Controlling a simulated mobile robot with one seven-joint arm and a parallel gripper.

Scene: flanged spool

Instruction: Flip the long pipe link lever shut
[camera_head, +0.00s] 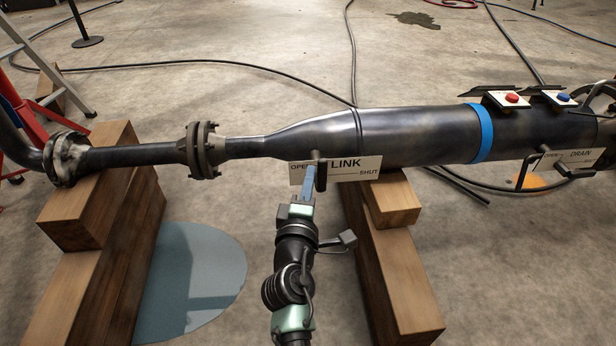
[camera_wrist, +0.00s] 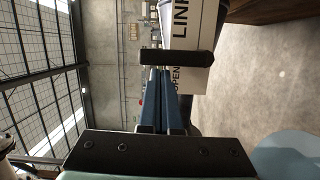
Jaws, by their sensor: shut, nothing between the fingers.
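The long pipe (camera_head: 420,135) lies across the view and carries a white LINK plate (camera_head: 352,168), marked OPEN at left and SHUT at right. The plate also shows sideways in the wrist view (camera_wrist: 199,50). The dark link lever (camera_head: 321,177) stands in front of the plate, between the two words, its handle roughly upright in the head view. In the wrist view the lever (camera_wrist: 177,57) is a dark bar across the fingertips. My gripper (camera_head: 307,190) is shut and empty, its blue fingers just left of the handle. I cannot tell whether they touch it.
Wooden blocks (camera_head: 392,200) support the pipe at the middle and left. A DRAIN plate with its own lever (camera_head: 526,172) sits at right. Red (camera_head: 512,98) and blue (camera_head: 563,97) buttons top the pipe. A grey-blue round patch (camera_head: 195,285) lies on the floor.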

